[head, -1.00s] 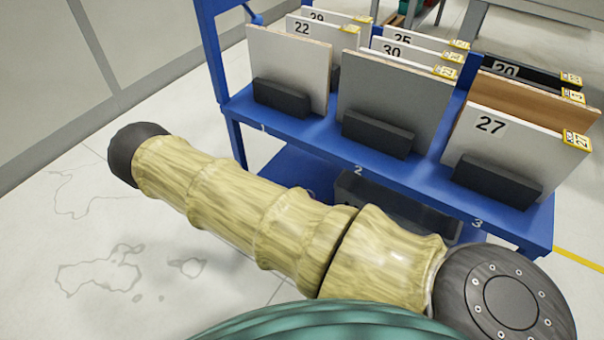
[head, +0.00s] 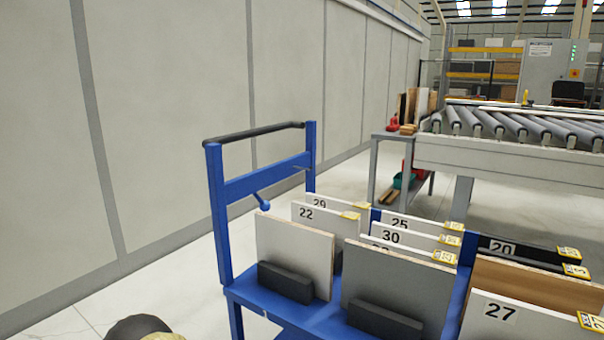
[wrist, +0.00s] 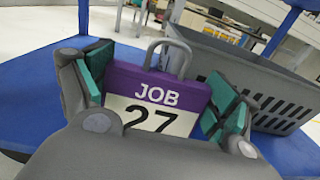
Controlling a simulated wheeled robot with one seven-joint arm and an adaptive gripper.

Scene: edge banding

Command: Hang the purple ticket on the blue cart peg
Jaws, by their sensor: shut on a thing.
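The purple ticket (wrist: 160,92) shows "JOB 27" on a purple and white face, with a grey loop (wrist: 170,50) at its top. In the wrist view it sits upright between the teal finger pads of my gripper (wrist: 161,82), which is shut on it. The blue cart (head: 219,225) stands in the middle of the head view. Its blue peg (head: 259,198), with a round tip, sticks out from the crossbar of the left frame and is empty. My gripper and the ticket are out of the head view; only part of my arm shows at the bottom left.
Numbered boards (head: 297,258) stand in black holders on the cart top, close to the peg. A grey slotted bin (wrist: 255,85) sits on a blue surface beside the ticket. A roller conveyor (head: 520,125) is at the back right. The floor left of the cart is clear.

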